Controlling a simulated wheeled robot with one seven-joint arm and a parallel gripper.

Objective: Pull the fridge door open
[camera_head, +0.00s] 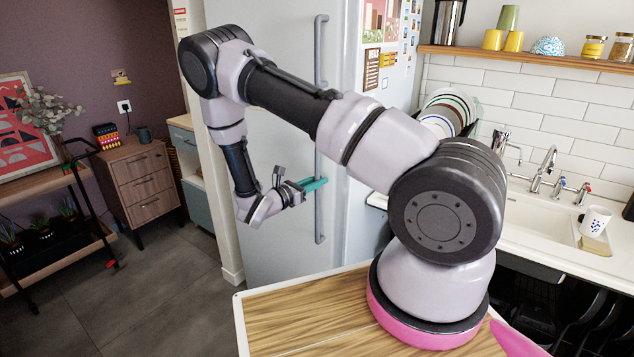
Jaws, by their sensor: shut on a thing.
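The fridge door (285,225) is tall and pale grey, in the middle of the head view behind my arm. A long vertical grey handle (320,222) runs down its right side. My gripper (316,185), with teal fingers, is shut on this lower handle about midway along its visible length. A second vertical handle (321,50) is higher up on the fridge, above my arm. No open gap shows at the door, though my arm hides part of the fridge front.
A counter with a sink (560,222) stands to the right of the fridge, under a wall shelf (560,59). A wooden drawer cabinet (145,183) and a plant trolley (50,250) stand at the left. The grey floor (150,290) in front of the fridge's left is clear.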

